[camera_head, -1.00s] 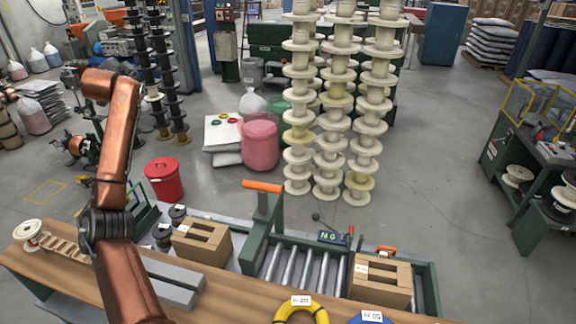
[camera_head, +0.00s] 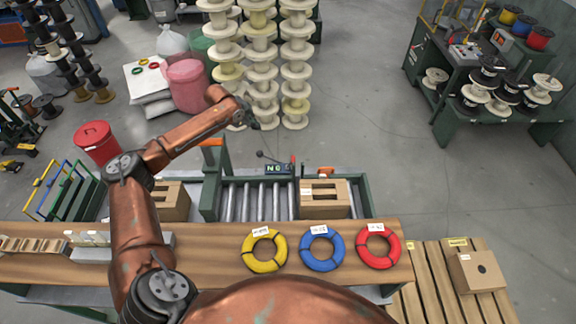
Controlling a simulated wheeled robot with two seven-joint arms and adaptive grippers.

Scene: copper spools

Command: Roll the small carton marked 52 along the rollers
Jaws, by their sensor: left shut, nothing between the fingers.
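My left arm reaches in from the left, and its gripper (camera_head: 254,123) is shut and empty. In the picture it lies above and beyond the rollers (camera_head: 250,202), in front of the stacked pale spools. One small carton (camera_head: 325,207) with slots in its top sits at the right end of the rollers. A second carton (camera_head: 172,205) stands left of the roller frame, partly hidden behind my left arm. The number on either carton is too small to read. My right gripper is out of view.
A green post with an orange handle (camera_head: 212,143) stands at the rollers' left end. Yellow (camera_head: 264,251), blue (camera_head: 322,248) and red (camera_head: 378,247) rings lie on the wooden bench in front. Another carton (camera_head: 470,280) sits on slats at right. The middle rollers are clear.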

